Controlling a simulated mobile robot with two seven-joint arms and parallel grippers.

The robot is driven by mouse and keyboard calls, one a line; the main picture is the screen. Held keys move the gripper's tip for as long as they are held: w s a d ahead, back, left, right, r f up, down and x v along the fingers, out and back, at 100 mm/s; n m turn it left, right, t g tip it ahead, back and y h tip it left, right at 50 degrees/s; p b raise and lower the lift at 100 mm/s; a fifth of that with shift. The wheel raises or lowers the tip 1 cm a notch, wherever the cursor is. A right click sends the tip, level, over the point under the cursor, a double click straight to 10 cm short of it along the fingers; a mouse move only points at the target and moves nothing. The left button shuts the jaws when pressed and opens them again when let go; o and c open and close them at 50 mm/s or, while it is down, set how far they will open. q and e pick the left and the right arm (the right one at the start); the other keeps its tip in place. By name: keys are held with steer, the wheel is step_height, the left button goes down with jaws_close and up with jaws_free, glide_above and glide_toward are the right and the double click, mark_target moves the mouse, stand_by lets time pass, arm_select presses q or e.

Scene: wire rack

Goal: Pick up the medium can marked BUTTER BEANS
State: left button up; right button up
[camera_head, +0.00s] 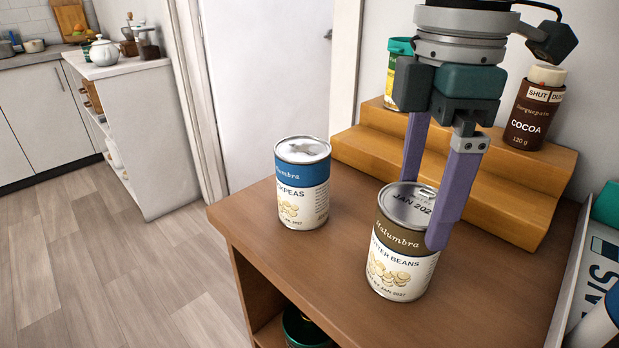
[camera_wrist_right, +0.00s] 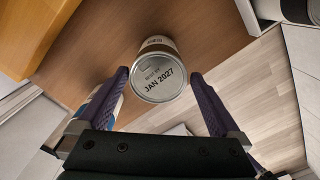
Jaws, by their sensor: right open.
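The butter beans can (camera_head: 402,258), with a brown band over a white label, stands upright on the brown table top. Its lid, printed JAN 2027, also shows in the right wrist view (camera_wrist_right: 158,77), between and just ahead of the finger tips. My right gripper (camera_head: 424,212) points down over the can, open, with one purple finger behind it and one in front at its right side. In the right wrist view the gripper (camera_wrist_right: 160,78) has nothing held. I cannot tell if a finger touches the can. My left gripper is not in view.
A blue-banded chickpeas can (camera_head: 303,190) stands left of the butter beans can, near the table's left edge. A wooden stepped riser (camera_head: 490,190) behind carries a cocoa tin (camera_head: 534,112) and a green-lidded can (camera_head: 397,75). A white tilted box or panel (camera_head: 590,285) stands at the right.

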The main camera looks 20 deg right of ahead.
step_height(320, 180, down, 6)
steer(key=shift+w+a+f+b, duration=0.1)
steer(key=shift+w+a+b, duration=0.05)
steer(key=shift+b, duration=0.2)
steer(key=c, duration=1.5)
jaws_close()
